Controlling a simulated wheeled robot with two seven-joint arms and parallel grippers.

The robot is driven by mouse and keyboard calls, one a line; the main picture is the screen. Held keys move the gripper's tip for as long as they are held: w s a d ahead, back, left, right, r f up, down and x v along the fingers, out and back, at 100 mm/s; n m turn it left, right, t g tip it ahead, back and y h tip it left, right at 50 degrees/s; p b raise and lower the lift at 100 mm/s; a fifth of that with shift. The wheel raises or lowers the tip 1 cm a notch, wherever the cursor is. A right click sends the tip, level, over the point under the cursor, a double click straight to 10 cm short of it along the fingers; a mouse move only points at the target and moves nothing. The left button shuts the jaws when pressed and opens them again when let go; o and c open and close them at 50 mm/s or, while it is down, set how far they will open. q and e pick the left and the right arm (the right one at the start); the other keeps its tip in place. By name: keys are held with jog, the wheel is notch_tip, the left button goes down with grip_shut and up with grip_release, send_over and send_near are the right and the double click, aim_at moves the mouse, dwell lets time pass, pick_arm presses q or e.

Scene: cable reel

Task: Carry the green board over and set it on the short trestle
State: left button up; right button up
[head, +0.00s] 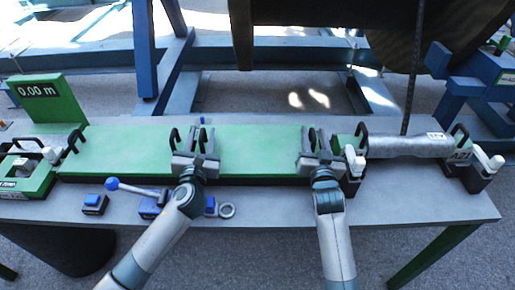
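The green board (250,140) is long and flat and lies lengthwise along the grey table, with a dark front edge. My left gripper (203,138) is over the board left of its middle, beside a black hoop (175,137). My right gripper (316,140) is at the board's right end. Both grippers point away from me, with dark fingers upright over the board. I cannot tell whether either is closed on anything or only touching the board. I cannot tell which of the blue frames, if any, is the short trestle.
The grey table (400,205) carries a green display stand reading 0.00 m (45,97), a grey metal cylinder (410,145), white-handled clamps (355,160), a blue-knobbed lever (130,189) and a ring (227,211). Blue frames (145,50) and a large dark reel (330,30) stand behind.

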pick_arm(q)
grip_shut()
pick_arm(e)
grip_shut()
pick_arm(q)
jog(key=shift+a, duration=0.1)
dwell(1.0)
pick_arm(e)
jog(key=shift+r, duration=0.15)
